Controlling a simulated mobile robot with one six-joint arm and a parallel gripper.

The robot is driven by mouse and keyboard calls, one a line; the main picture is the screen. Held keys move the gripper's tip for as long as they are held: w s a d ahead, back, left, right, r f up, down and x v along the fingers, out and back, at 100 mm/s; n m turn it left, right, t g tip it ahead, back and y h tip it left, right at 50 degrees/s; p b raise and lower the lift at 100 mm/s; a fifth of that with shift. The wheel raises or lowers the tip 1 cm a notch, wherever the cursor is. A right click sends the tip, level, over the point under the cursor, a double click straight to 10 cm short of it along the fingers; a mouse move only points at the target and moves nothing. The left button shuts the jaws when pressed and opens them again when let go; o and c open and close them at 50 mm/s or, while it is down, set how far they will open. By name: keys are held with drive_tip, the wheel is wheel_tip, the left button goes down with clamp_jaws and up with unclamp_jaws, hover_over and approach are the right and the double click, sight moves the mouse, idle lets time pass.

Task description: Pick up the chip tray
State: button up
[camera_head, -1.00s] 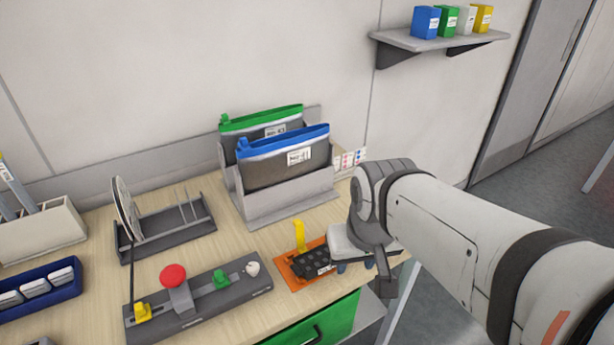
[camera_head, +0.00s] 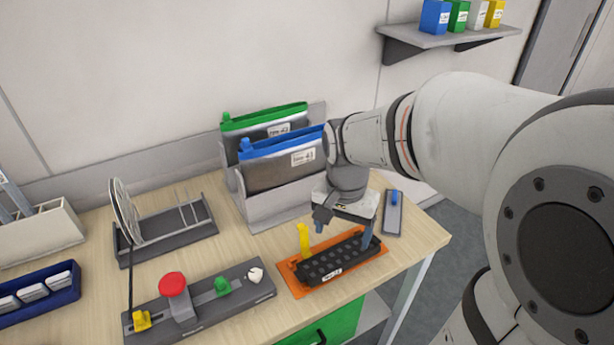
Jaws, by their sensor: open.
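The chip tray (camera_head: 338,261) is a long black tray with rows of small pockets and a white label on its front side. It lies on an orange base plate (camera_head: 296,286) near the front edge of the wooden table. My gripper (camera_head: 345,231) is open and points down above the tray. One blue-grey finger shows at the far left side, the other near the tray's right end. I cannot tell whether the fingers touch the tray.
A grey fixture (camera_head: 205,303) with a red knob (camera_head: 173,284) lies to the left. Two pouches with green and blue tops (camera_head: 283,158) stand in a grey rack behind. A grey strip with a blue piece (camera_head: 393,213) lies to the right. The table's right end is otherwise clear.

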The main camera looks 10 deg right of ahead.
sight(336, 254)
drive_tip(key=shift+o, duration=1.1)
drive_tip(key=w+f+m+g, duration=0.2)
drive_tip(key=w+f+m, duration=0.3)
drive_tip(key=w+m, duration=0.1)
drive_tip(key=shift+w+d+f+m, duration=0.15)
drive_tip(key=shift+d+f+m, duration=0.1)
drive_tip(key=shift+f+m, duration=0.2)
drive_tip(key=shift+f, duration=0.3)
drive_tip(key=f, duration=0.2)
drive_tip(key=s+f, duration=0.1)
drive_tip(key=f, duration=0.1)
drive_tip(key=d+f+p, duration=0.1)
drive_tip(key=f, duration=0.2)
drive_tip(key=shift+s+d, duration=0.1)
drive_tip(key=shift+s, duration=0.05)
drive_tip(key=shift+c, duration=0.6)
drive_tip(key=c, duration=1.1)
drive_tip(key=shift+r, duration=0.1)
drive_tip(key=shift+c, duration=0.2)
wheel_tip(336, 254, up, 9)
drive_tip(key=shift+m+t, duration=0.25)
drive_tip(key=shift+t, duration=0.65)
drive_tip(key=f+b, duration=0.6)
drive_tip(key=b, duration=0.1)
drive_tip(key=f+b, duration=0.2)
drive_tip(key=b, duration=0.1)
drive_tip(key=shift+w+a+f+b, duration=0.25)
drive_tip(key=shift+w+f+b, duration=0.1)
drive_tip(key=shift+f+b, duration=0.05)
